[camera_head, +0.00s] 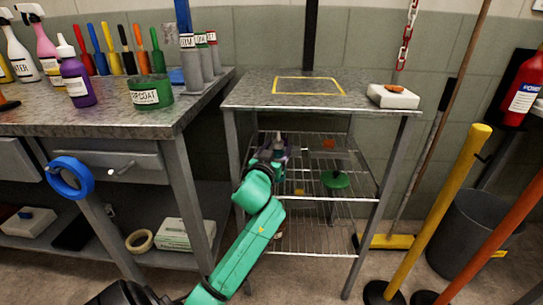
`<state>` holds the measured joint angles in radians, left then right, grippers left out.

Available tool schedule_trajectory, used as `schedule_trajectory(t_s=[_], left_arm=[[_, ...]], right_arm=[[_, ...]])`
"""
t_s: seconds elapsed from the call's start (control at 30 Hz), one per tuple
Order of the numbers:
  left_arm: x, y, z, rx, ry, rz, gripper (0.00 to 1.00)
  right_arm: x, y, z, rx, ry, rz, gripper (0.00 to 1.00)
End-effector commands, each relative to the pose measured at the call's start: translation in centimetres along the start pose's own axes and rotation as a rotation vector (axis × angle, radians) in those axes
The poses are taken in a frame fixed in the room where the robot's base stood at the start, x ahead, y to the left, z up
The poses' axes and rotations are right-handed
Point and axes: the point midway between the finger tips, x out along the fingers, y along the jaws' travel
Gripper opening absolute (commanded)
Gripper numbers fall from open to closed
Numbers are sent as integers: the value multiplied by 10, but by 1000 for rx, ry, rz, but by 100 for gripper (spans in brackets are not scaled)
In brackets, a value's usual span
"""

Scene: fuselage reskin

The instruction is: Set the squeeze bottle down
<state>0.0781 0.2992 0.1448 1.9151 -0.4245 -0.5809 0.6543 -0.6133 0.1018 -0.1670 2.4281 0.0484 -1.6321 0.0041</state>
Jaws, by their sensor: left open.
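My left gripper (275,148) is reached in over the upper wire shelf (315,190) of the metal stand, near its left side. It is open. A small bottle-like thing with a pale nozzle and a reddish tip (278,134) shows at the jaws, with a bit of purple beside them. It looks like a squeeze bottle, but the gripper hides most of it. I cannot tell whether its base rests on the wires. Another purple squeeze bottle (76,80) with a white cap stands upright on the workbench at left. My right gripper is out of view.
The stand's top (240,95) has a yellow outlined rectangle and a white block (393,96). A green round thing (335,179) sits on the wire shelves to the right. A blue tape roll (71,178) hangs at left; yellow and orange posts (440,210) rise at right.

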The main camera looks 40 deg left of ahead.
Motion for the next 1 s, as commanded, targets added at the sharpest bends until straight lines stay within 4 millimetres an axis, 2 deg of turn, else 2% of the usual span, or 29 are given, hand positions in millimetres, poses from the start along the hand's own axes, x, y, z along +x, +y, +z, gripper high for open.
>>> schedule_trajectory(t_s=[0.03,0.2,0.33,1.0], left_arm=[[-13,0,-1,-1,-3,-1,70],[-53,-1,0,-2,-4,-2,70],[-71,-1,0,-1,-2,-2,70],[-74,-1,0,0,0,-2,70]], right_arm=[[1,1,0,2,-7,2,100],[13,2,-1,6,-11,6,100],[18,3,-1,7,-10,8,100],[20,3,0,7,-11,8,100]])
